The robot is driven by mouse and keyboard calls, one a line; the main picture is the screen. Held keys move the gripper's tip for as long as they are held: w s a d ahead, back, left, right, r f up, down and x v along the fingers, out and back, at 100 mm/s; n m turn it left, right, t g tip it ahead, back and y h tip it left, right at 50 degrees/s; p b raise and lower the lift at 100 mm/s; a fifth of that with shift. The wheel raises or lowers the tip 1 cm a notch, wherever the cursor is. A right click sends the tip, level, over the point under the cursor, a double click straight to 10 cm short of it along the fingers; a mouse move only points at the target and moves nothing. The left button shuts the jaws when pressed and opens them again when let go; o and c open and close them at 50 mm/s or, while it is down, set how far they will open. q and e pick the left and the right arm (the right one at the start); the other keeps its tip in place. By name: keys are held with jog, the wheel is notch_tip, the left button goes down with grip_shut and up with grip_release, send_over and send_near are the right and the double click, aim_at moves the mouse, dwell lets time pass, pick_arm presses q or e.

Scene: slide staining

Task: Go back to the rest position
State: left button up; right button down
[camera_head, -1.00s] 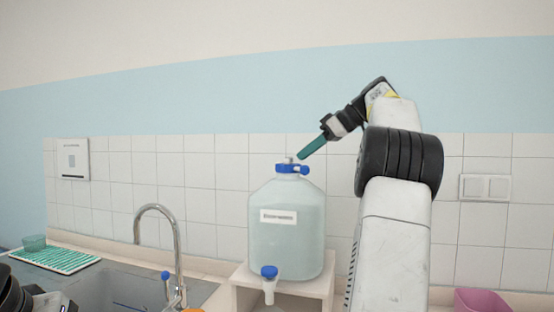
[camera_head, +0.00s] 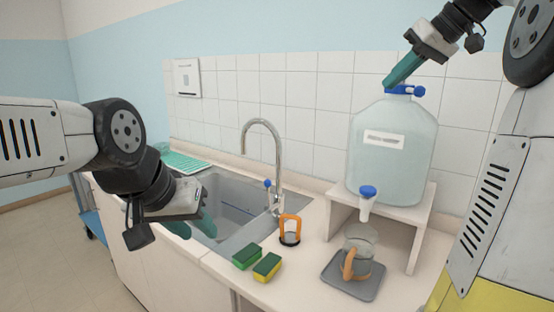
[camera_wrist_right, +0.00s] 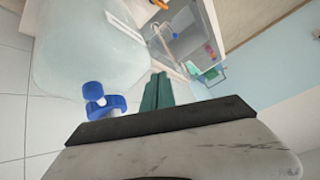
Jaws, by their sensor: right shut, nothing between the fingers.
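My right gripper (camera_head: 392,82) is shut and empty, its teal fingers pointing down and left just above the blue cap of a large carboy (camera_head: 392,160) in the head view. Its fingers are pressed together in the right wrist view (camera_wrist_right: 158,86), beside the carboy's blue cap (camera_wrist_right: 98,98). I cannot tell whether they touch the cap. My left gripper (camera_head: 207,226) is at the left, over the front edge of the sink. Its teal fingers point down and are partly hidden by its body, so their opening is unclear.
The carboy stands on a white stand (camera_head: 420,215). Below its tap (camera_head: 368,195), a glass jug with an orange handle (camera_head: 350,262) stands on a grey pad (camera_head: 352,284). A faucet (camera_head: 277,150), an orange-framed item (camera_head: 290,228) and two sponges (camera_head: 256,262) are near the sink.

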jog(key=s+a+f+m+h, duration=0.1)
jog(key=s+a+f+m, duration=0.1)
jog(key=s+a+f, duration=0.4)
jog(key=s+a+f+m+h, duration=0.2)
jog(key=s+a+f, duration=0.5)
jog(key=s+f, duration=0.7)
notch_tip(320, 180, down, 5)
jog(key=shift+s+h, duration=0.25)
jog(key=shift+h, duration=0.05)
